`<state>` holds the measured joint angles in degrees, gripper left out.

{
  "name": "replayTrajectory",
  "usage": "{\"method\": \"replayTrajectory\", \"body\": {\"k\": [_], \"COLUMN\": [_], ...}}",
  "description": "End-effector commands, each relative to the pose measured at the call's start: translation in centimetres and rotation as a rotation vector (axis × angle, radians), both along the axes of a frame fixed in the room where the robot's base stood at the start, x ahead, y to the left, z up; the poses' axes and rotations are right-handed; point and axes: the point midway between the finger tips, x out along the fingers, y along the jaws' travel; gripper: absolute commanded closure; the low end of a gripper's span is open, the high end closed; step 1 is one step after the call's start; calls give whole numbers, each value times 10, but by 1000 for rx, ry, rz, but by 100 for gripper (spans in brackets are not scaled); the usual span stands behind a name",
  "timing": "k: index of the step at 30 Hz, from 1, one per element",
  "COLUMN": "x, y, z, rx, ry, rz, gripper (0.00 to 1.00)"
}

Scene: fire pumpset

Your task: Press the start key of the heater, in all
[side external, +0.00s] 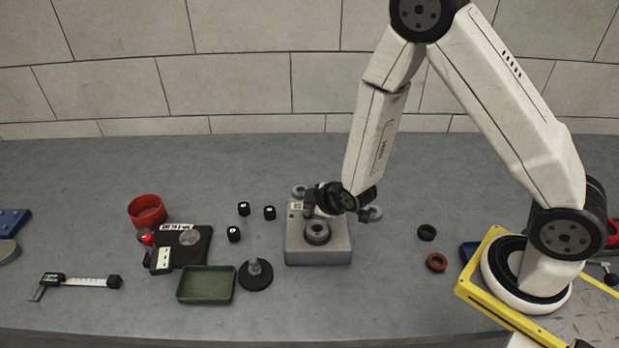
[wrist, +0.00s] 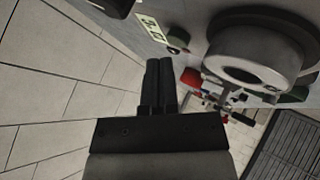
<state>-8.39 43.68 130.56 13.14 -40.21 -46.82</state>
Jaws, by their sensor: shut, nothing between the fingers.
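The heater appears to be the grey box (side external: 333,253) with a dark round ring (side external: 317,232) on top, in the middle of the bench. In the wrist view its grey face (wrist: 203,12) and ring (wrist: 240,68) fill the upper right. My gripper (side external: 309,207) is over the back of the box in the side view.
Small black cubes (side external: 269,213) lie left of the box. A green tray (side external: 206,284), a dark disc with a knob (side external: 255,274), a red cup (side external: 147,210) and a caliper (side external: 80,281) are further left. Black (side external: 427,232) and reddish (side external: 436,262) rings lie right.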

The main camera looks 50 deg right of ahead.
Motion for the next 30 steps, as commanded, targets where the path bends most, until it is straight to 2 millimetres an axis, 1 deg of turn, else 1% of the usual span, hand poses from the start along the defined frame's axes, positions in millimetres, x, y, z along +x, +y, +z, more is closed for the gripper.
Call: {"method": "replayTrajectory", "body": {"k": [7,15,30], "x": [0,0,0], "y": [0,0,0], "z": [-2,-8,-9], "rx": [0,0,0], "ry": [0,0,0], "rz": [0,0,0], "gripper": [100,100,100]}}
